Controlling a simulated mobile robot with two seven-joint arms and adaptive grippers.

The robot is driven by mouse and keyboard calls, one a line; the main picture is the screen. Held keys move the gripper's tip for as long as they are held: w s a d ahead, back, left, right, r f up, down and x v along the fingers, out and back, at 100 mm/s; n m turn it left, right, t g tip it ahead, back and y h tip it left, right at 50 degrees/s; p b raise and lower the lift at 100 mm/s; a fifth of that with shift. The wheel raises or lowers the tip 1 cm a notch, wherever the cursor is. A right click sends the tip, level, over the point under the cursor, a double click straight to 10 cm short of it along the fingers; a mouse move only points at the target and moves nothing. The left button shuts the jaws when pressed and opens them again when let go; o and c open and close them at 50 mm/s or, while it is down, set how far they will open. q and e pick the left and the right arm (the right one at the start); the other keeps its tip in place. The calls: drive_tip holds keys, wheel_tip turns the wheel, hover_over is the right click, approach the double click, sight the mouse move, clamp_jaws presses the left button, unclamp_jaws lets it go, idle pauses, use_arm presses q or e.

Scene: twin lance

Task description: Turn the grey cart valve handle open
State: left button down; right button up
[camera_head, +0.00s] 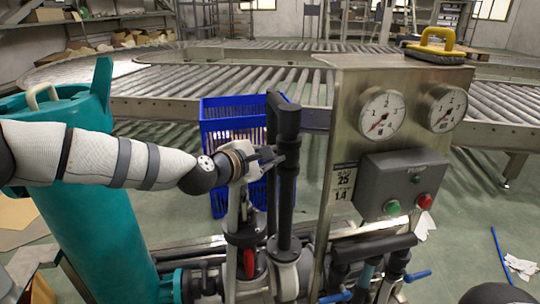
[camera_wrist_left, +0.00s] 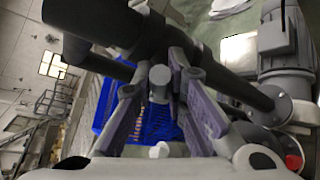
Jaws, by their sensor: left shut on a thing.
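The cart's grey metal panel (camera_head: 345,105) stands right of centre, with dark grey piping (camera_head: 287,190) beside it. My left gripper (camera_head: 272,157) reaches in from the left, level with the upper part of this upright piping. In the left wrist view my left gripper (camera_wrist_left: 155,105) has its two purple-padded fingers on either side of a short grey round stub, which I take to be the valve handle (camera_wrist_left: 160,84). The gripper is shut on it. In the head view the fingers and pipe largely hide the handle.
A teal tank (camera_head: 105,215) stands at left under my arm. A blue crate (camera_head: 222,128) sits behind the pipes. The panel carries two gauges (camera_head: 382,114) and a button box (camera_head: 402,183). A yellow-handled tool (camera_head: 434,46) lies on top. Roller conveyors (camera_head: 220,85) run behind.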

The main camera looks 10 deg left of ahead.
use_arm(q)
drive_tip(key=shift+r, duration=0.1)
drive_tip(key=c, duration=1.6)
unclamp_jaws()
